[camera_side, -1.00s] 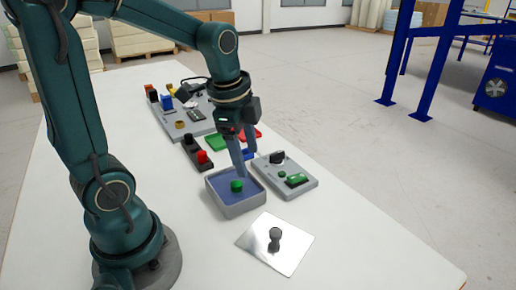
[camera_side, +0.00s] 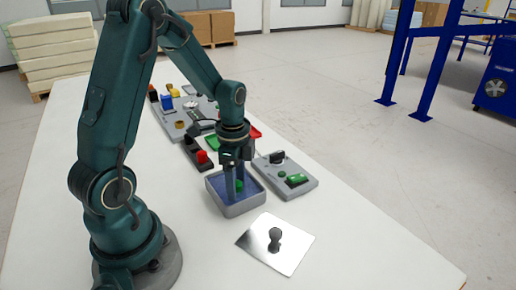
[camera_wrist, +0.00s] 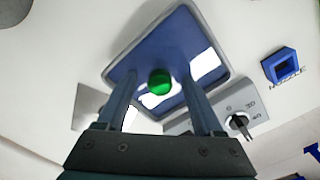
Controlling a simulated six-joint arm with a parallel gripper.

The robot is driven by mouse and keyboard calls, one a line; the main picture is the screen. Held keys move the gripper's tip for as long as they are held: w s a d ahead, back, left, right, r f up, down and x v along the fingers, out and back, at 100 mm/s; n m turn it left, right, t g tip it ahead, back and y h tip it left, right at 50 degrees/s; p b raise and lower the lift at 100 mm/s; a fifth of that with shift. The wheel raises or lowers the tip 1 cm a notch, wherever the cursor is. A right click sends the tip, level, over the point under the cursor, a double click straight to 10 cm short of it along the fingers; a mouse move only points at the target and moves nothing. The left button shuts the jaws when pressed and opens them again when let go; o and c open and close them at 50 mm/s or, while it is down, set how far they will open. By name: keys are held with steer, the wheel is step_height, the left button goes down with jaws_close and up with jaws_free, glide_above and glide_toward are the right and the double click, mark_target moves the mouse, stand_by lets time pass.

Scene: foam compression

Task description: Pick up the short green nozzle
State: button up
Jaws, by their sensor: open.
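The short green nozzle (camera_side: 240,185) sits in the blue-lined grey tray (camera_side: 238,210). In the wrist view the nozzle (camera_wrist: 160,82) shows as a green round top on the blue floor of the tray (camera_wrist: 222,52), between my two fingers. My gripper (camera_side: 236,198) points down into the tray with its fingers apart, and one finger partly covers the nozzle in the side view. My gripper (camera_wrist: 160,105) is open and empty. I cannot tell whether a finger touches the nozzle.
A grey panel with green parts (camera_side: 288,176) stands close right of the tray. A metal plate with a dark knob (camera_side: 275,242) lies in front. A dark block with a red button (camera_side: 200,155) is behind left.

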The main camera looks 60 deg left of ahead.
jaws_close()
steer(key=shift+r, duration=0.1)
